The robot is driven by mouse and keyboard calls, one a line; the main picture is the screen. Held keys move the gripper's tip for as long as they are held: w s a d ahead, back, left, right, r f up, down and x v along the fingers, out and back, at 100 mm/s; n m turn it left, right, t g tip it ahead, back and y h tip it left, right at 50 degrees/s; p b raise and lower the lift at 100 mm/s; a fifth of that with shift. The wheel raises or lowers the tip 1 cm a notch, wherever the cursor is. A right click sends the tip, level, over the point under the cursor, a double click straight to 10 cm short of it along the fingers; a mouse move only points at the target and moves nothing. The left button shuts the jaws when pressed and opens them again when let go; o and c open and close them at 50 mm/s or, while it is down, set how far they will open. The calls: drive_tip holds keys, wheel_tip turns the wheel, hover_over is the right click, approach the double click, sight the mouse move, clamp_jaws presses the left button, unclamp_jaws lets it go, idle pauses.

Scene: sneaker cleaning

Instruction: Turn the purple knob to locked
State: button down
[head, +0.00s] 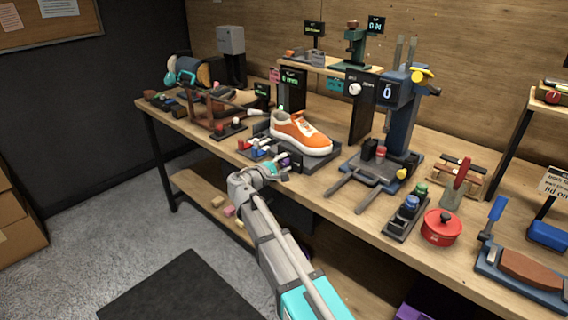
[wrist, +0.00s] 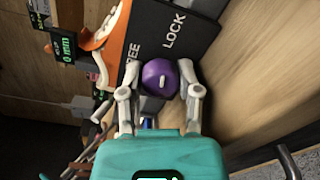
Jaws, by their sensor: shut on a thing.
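The purple knob (wrist: 160,78) sits on a dark panel (wrist: 185,22) lettered LOCK, with a second word ending in REE, partly hidden. A short white mark on its face runs roughly up and down in the wrist view; I cannot tell which word it points to. My gripper (wrist: 160,92) is shut on the knob, one finger on each side. In the head view my gripper (head: 272,172) reaches the front of the dark shoe stand, and a bit of the purple knob (head: 285,161) shows beside it. An orange sneaker (head: 301,134) rests on the stand.
Small coloured parts (head: 258,148) stand at the stand's left front. A blue press (head: 400,125) with a forked base stands to the right. A red pot (head: 441,227) and blue-and-green bottles (head: 411,203) are further right on the wooden bench (head: 330,195).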

drive_tip(key=shift+m, duration=1.2)
drive_tip(key=shift+c, duration=1.5)
unclamp_jaws()
